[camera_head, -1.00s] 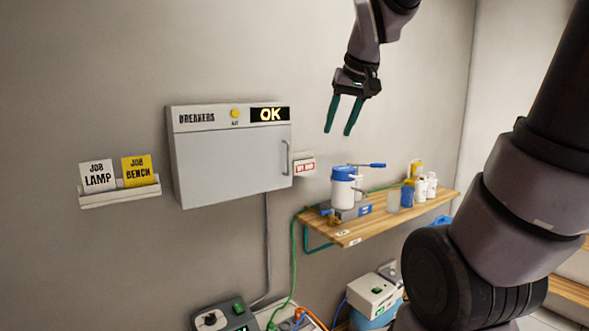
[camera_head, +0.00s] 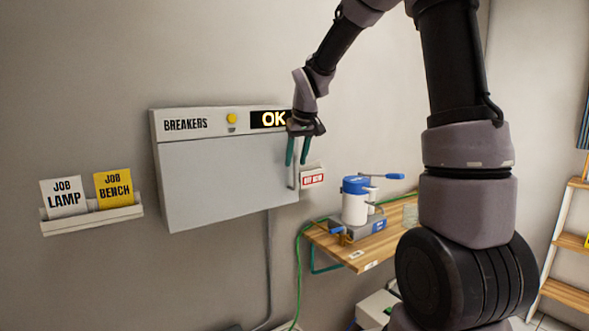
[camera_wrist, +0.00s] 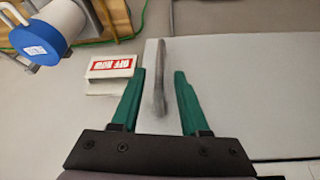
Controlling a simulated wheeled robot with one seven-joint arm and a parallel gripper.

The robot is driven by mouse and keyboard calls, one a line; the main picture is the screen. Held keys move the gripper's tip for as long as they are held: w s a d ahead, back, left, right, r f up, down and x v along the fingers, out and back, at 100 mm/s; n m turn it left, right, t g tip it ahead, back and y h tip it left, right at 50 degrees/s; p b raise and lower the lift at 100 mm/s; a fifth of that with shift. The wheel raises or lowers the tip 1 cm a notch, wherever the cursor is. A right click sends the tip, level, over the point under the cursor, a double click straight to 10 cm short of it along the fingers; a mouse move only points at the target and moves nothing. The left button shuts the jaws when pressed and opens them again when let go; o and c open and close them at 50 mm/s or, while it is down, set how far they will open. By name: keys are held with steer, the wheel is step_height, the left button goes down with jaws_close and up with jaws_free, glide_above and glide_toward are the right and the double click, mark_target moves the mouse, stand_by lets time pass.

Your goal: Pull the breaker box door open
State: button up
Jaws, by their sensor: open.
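The grey breaker box (camera_head: 220,180) hangs on the wall, labelled BREAKERS, with a yellow lamp and a lit OK display. Its door is shut. The vertical bar handle (camera_head: 293,175) is at the door's right edge, partly hidden by my fingers in the head view. My gripper (camera_head: 297,152) is open and in front of the handle, fingers pointing down. In the wrist view my gripper (camera_wrist: 160,98) has its two green fingers on either side of the grey handle (camera_wrist: 160,80), with gaps showing on both sides. I cannot tell how deep the handle sits between them.
A small holder with a red-and-white card (camera_head: 313,177) is just right of the box. A wooden shelf (camera_head: 335,250) with a blue-topped device (camera_head: 356,200) is below right. A card rack (camera_head: 95,218) is at left. The wall between rack and box is clear.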

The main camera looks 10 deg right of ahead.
mark_target(295, 185)
steer(key=shift+x, duration=1.9)
jaws_close()
